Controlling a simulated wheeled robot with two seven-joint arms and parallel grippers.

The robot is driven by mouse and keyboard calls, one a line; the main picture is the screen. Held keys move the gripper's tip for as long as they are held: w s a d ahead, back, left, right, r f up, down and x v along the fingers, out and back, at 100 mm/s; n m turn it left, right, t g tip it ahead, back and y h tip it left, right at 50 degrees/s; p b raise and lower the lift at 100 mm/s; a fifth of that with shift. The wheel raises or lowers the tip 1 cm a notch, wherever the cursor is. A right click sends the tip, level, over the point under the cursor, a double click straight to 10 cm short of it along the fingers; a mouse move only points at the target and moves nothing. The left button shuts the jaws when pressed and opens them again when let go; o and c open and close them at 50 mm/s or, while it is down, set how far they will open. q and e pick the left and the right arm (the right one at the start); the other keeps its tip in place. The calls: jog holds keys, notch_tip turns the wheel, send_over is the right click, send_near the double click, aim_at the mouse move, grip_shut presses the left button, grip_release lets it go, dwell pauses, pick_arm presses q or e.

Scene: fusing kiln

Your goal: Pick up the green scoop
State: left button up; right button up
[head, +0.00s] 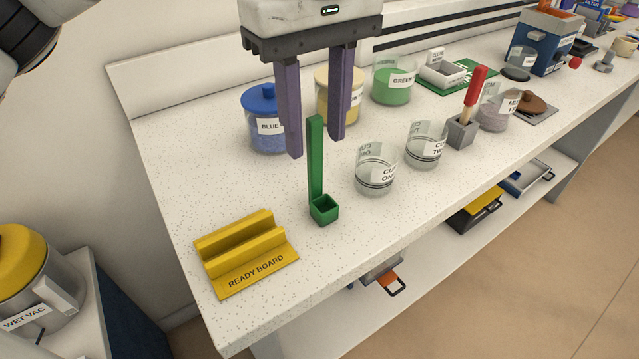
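The green scoop (316,165) stands on the speckled white bench top, its long handle upright and its small square cup (324,209) at the bottom. My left gripper (316,147) points down from above with its two purple fingers spread. In the head view the top of the handle shows in the gap between the fingers, with visible space on both sides. Neither finger appears to touch it, though the exact depth is hard to tell. My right gripper is out of view.
The yellow ready board (254,273) lies to the left of the scoop. Glass cup one (376,178) and cup two (426,150) stand to the right. The blue jar (262,140), a yellow jar (325,112) and a green jar (393,92) stand behind. The bench's front edge is close.

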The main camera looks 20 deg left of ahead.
aim_at(317, 145)
pick_arm(q)
notch_tip(317, 145, down, 3)
jog(key=shift+s+d+f, duration=0.1)
jog(key=shift+c, duration=0.5)
grip_shut()
